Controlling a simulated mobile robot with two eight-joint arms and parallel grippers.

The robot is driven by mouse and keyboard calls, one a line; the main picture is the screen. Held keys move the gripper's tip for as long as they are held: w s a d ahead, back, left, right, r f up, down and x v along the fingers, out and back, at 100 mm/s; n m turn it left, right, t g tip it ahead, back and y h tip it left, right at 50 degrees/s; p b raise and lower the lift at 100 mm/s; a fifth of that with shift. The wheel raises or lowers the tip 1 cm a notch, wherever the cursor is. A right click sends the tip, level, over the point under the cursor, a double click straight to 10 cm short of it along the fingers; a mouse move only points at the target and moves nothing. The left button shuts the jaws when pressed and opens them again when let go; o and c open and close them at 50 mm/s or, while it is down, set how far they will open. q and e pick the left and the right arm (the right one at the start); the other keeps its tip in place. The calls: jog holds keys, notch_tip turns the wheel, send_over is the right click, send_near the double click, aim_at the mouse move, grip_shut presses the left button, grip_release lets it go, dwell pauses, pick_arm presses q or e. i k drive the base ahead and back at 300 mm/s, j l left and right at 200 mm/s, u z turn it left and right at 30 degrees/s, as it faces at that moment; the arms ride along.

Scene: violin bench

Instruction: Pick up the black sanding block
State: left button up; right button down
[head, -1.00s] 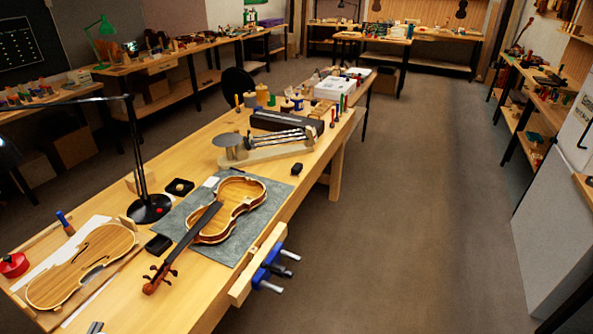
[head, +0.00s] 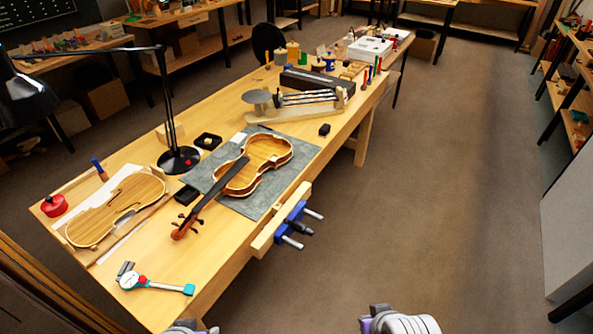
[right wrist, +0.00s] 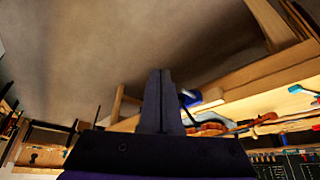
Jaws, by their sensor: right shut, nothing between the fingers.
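A small black block (head: 324,129) lies on the bench near its right edge, beside the wooden base of the balance-like stand. Another black, box-like piece (head: 187,195) lies by the left edge of the grey mat. I cannot tell for certain which is the sanding block. My right gripper (right wrist: 160,72) shows in the right wrist view, its fingers shut together with nothing between them. It is away from both black pieces. Parts of my arms show at the bottom of the head view, but my left gripper is not in view.
A violin body with neck (head: 255,165) lies on the grey mat (head: 250,207). A blue vise (head: 293,226) sticks out from the bench's right side. A lamp base (head: 178,160), a violin plate (head: 115,212) and a dial gauge (head: 150,284) are on the bench. The floor to the right is clear.

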aim_at(325, 130)
jog(key=i+l+u, duration=0.15)
jog(key=u, duration=1)
jog(key=l+u, duration=0.35)
jog(key=l, duration=0.15)
jog(key=l+u, duration=0.35)
jog(key=l, duration=0.2)
jog(key=l+u, duration=0.15)
jog(key=l, duration=0.4)
jog(key=k+l+u, duration=0.2)
jog(key=l, duration=1)
jog(key=k+l, duration=0.15)
jog(key=l, duration=1.15)
jog(key=k+u, duration=0.05)
